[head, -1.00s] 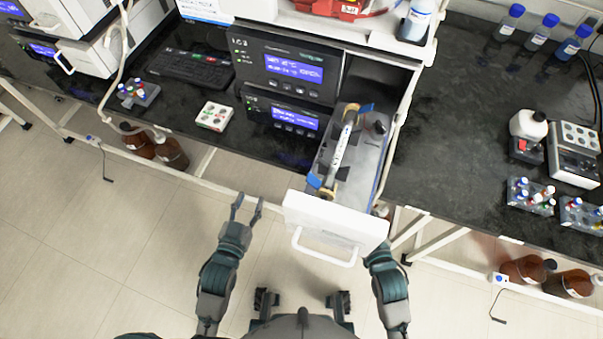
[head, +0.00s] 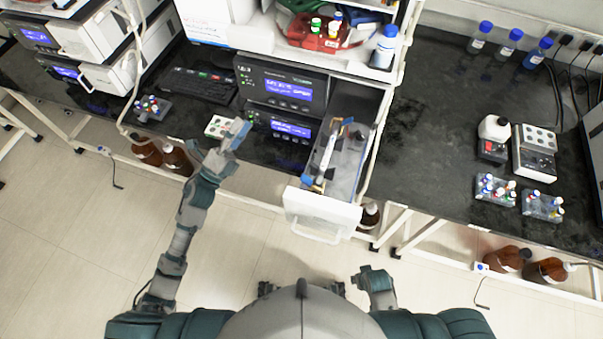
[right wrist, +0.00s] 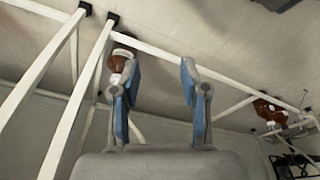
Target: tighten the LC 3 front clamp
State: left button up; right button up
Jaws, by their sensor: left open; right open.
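The LC 3 unit (head: 287,86) stands on the bench with its drawer (head: 321,214) pulled open. A column (head: 328,152) lies lengthwise in the drawer. The front clamp (head: 314,184), with a blue part, is at the column's near end. The rear clamp (head: 346,121) is at the far end. My left gripper (head: 214,135) is open and empty, left of the drawer, over the bench's front edge. My right gripper (head: 362,275) is low, in front of and right of the drawer; its fingers are unclear there. The right wrist view shows it open and empty (right wrist: 157,90).
A small white box (head: 218,127) sits beside my left gripper. A white post (head: 379,140) rises right of the drawer. The black bench (head: 425,130) beyond it has clear room.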

pick_arm(q)
jog(key=s+d+r+m+g+h, duration=0.3)
jog(key=m+g+h, duration=0.4)
jog(key=m+g, duration=0.7)
jog(key=m+g+y, duration=0.5)
jog(key=m+g, duration=0.5)
jog(key=m, duration=0.5)
send_near(302, 177)
jog(key=p+x, duration=0.3)
jog(key=x, duration=0.7)
jog(key=shift+w+f, duration=0.1)
jog(key=shift+f, duration=0.1)
pick_arm(e)
jog(key=s+f, duration=0.4)
jog(key=f, duration=0.3)
jog(key=s+d+f, duration=0.1)
jog(key=s+f, duration=0.3)
jog(key=f, duration=0.4)
jog(key=shift+s+f+g, duration=0.2)
jog(key=shift+f+g, duration=0.1)
jog(key=shift+g, duration=0.1)
pick_arm(q)
grip_shut()
